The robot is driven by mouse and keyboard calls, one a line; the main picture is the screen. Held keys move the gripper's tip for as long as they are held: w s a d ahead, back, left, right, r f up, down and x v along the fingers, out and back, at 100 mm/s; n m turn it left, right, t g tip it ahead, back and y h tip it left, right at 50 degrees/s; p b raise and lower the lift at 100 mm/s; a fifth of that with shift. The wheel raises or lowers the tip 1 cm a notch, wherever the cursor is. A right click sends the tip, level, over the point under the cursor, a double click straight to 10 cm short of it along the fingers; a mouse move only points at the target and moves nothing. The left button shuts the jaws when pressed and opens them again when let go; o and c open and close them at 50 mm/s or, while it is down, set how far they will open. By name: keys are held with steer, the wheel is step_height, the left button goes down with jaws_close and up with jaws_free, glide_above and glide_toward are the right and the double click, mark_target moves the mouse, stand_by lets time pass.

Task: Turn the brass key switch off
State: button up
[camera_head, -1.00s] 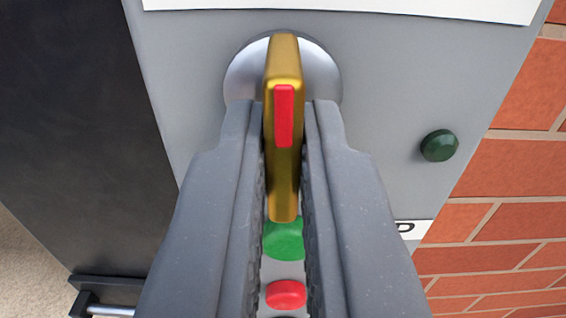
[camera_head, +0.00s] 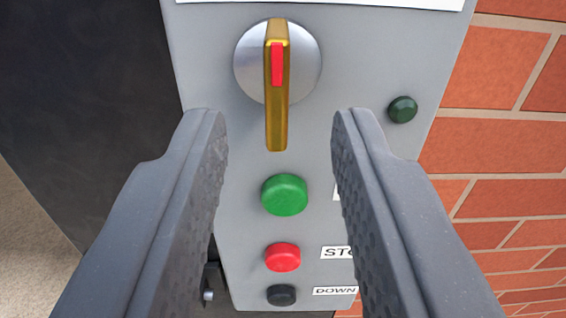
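The brass key switch (camera_head: 276,125) is a gold bar handle with a red marker, set on a round silver disc (camera_head: 250,62) at the top of the grey control panel (camera_head: 390,60). The handle stands vertical in the picture, with the red marker toward its upper end. My gripper (camera_head: 281,120) is open and empty. Its two fingers are wide apart, left and right of the handle's lower end, and appear clear of it.
Below the key are a green button (camera_head: 284,194), a red button (camera_head: 283,257) and a black button (camera_head: 281,295). A dark green round lamp or button (camera_head: 402,109) is at the right. A brick wall (camera_head: 500,150) lies right, a dark surface (camera_head: 90,110) left.

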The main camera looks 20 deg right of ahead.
steer(key=v, duration=1)
steer(key=shift+w, duration=0.1)
steer(key=s+a+r+n+g+y, duration=0.1)
steer(key=s+a+r, duration=0.3)
steer(key=a+r, duration=0.4)
steer(key=s+a+r+n+g+y, duration=0.1)
steer(key=s+a+r+y, duration=0.2)
steer(key=a+r, duration=0.4)
steer(key=a, duration=0.2)
steer(key=shift+s+a+r+n+y, duration=0.3)
steer(key=shift+s+r+n, duration=0.1)
